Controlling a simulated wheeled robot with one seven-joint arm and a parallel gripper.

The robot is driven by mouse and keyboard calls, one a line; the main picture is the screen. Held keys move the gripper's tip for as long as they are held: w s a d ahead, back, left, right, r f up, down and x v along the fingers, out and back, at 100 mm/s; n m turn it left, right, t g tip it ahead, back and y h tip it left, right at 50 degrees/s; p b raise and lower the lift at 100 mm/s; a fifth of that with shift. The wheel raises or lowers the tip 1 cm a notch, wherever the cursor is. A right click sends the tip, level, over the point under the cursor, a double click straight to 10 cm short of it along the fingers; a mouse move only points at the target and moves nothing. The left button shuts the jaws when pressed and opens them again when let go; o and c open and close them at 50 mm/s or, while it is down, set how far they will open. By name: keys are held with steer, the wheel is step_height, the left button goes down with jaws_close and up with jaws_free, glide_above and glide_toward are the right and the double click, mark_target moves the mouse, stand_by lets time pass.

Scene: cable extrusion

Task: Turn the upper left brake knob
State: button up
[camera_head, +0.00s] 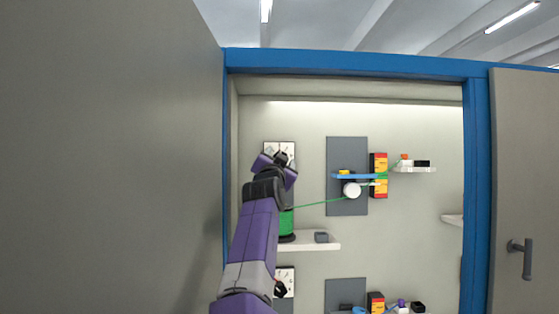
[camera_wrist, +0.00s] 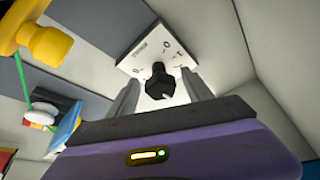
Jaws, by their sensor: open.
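The upper left brake knob is black and sits on a white dial plate (camera_head: 286,147) on the back wall of the cabinet. In the wrist view the black knob (camera_wrist: 158,82) shows in front of the white dial plate (camera_wrist: 150,48), which has printed marks. My gripper (camera_wrist: 161,80) is open, with one finger on each side of the knob as seen in that view. Whether the fingers touch it cannot be told. In the head view my gripper (camera_head: 276,163) covers the lower part of the plate and hides most of the knob.
A green spool (camera_head: 287,222) stands partly behind my arm on a white shelf (camera_head: 318,246). A green cable (camera_head: 318,204) runs right to a white roller (camera_head: 351,190). A second dial plate (camera_head: 287,275) is below. A yellow part (camera_wrist: 40,38) is near my gripper, upper left in the wrist view.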

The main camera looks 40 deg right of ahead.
steer(key=b+v, duration=0.2)
steer(key=v, duration=0.5)
steer(key=shift+a, duration=0.3)
steer(key=shift+s, duration=0.15)
